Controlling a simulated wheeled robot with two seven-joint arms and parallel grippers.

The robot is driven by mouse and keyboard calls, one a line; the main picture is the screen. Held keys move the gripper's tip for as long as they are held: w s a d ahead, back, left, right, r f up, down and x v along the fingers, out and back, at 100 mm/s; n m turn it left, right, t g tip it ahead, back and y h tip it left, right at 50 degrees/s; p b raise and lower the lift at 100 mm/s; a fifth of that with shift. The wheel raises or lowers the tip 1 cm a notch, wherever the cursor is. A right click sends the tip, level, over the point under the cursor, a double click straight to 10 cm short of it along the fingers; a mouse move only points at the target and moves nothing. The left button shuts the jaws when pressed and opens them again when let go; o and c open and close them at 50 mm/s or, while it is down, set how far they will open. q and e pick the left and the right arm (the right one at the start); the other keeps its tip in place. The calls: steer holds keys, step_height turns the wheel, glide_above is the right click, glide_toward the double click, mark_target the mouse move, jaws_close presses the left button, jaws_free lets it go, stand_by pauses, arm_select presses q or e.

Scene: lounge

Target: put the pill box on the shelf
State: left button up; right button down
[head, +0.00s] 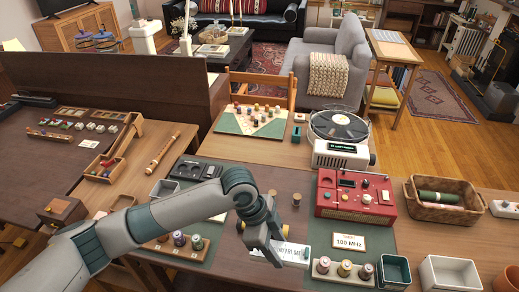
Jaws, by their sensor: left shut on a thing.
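My left gripper (274,247) reaches in from the left over the desk and points down. It is shut on a white, lettered thing with a green end (294,252), which looks like the pill box. The fingers hide part of it, and I cannot tell whether it touches the desk. My right gripper is not in view. I cannot tell which surface is the task's shelf; a wooden side table with shelves (395,48) stands at the back right.
Near the gripper are a red radio (354,196), a "108 MHz" card (350,242), a rack of spools (343,272) and a green bin (394,271). Bare desk shows around (245,155).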

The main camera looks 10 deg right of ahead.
arm_select(q)
steer(key=shift+a, duration=0.15)
steer(key=w+a+r+n+t+y, duration=0.1)
steer(key=a+r+n, duration=0.4)
steer(key=a, duration=0.5)
steer(key=w+a+r+n+t+y+b, duration=0.1)
steer(key=w+a+r+n+t, duration=0.2)
steer(key=a+n, duration=0.6)
steer(key=w+a+r+n+t+y+b, duration=0.1)
steer(key=w+a+r+n+t+y, duration=0.1)
steer(key=a+r+n, duration=0.5)
steer(key=w+a, duration=0.1)
steer(key=a, duration=0.3)
steer(key=shift+w+n, duration=0.3)
steer(key=shift+w, duration=0.05)
steer(key=shift+d, duration=0.2)
